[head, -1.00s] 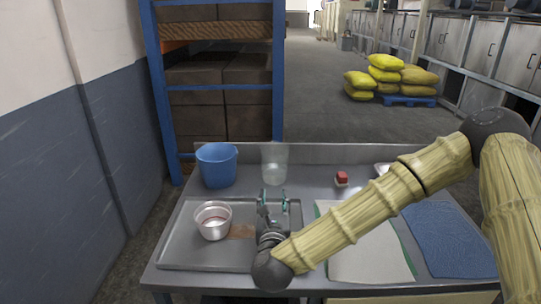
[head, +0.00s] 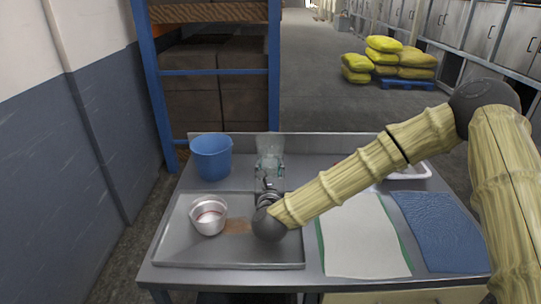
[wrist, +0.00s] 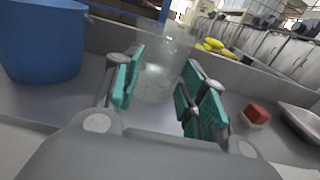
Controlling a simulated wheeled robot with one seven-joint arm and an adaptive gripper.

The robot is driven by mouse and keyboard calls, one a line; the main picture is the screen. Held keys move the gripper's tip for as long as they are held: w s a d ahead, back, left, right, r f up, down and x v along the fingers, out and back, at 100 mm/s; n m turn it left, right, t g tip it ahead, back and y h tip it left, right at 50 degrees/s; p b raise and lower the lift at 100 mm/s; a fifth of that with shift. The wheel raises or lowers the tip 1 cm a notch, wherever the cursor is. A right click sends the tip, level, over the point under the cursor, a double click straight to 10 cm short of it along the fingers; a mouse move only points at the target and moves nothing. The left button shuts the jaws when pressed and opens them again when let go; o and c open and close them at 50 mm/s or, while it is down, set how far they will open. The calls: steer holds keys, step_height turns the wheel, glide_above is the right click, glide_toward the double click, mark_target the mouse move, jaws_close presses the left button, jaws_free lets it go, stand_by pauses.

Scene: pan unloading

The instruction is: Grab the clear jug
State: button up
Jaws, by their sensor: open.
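The clear jug (head: 270,145) stands upright at the back of the metal table, near the raised back edge. In the wrist view the jug (wrist: 160,75) shows just ahead of my gripper (wrist: 166,88), roughly between its teal finger pads. My gripper (head: 269,170) is open and points at the jug from the front. The fingers partly cover the jug's lower part in the head view. I cannot tell whether either pad touches it.
A blue bucket (head: 211,158) stands left of the jug. A metal tray (head: 175,245) holds a silver pot (head: 208,216) in front. A red-topped block (wrist: 256,115) and a white tray (head: 417,171) are to the right. A white cloth (head: 361,238) and blue mat (head: 437,230) lie front right.

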mark_target(270, 164)
steer(key=shift+w+d+p, duration=0.1)
steer(key=shift+w+p, duration=0.2)
steer(key=shift+w, duration=1.25)
jaws_close()
steer(key=shift+r, duration=0.1)
